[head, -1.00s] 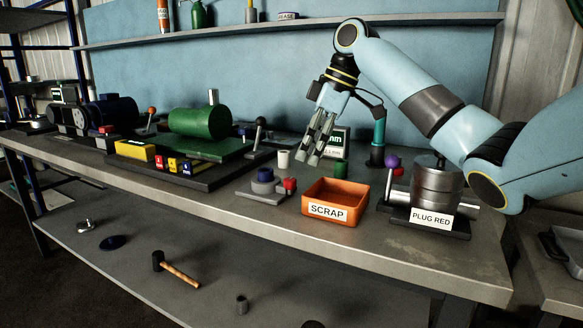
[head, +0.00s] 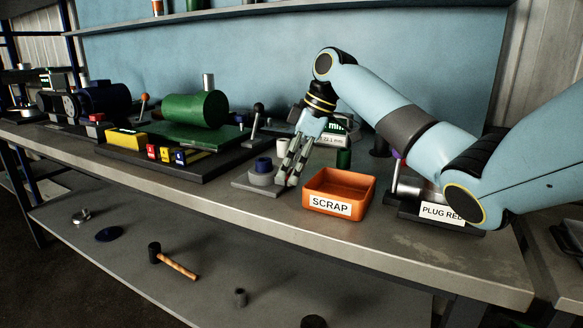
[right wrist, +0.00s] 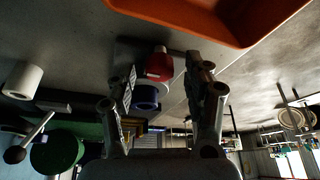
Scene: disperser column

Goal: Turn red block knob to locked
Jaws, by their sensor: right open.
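The red block knob (right wrist: 159,66) shows in the right wrist view, on a small grey block beside a dark blue round part (right wrist: 146,97). In the head view the grey block's base (head: 242,183) sits on the bench left of the orange bin, with the blue part (head: 263,165) on top. My right gripper (head: 286,180) is low at the block's right side and hides most of the knob there. In the wrist view its open fingers (right wrist: 163,75) lie either side of the knob, with no clear contact. My left gripper is in neither view.
The orange SCRAP bin (head: 338,190) stands just right of the gripper. A green machine (head: 195,110) on a dark base is to the left. A white cylinder (right wrist: 22,80) stands near.

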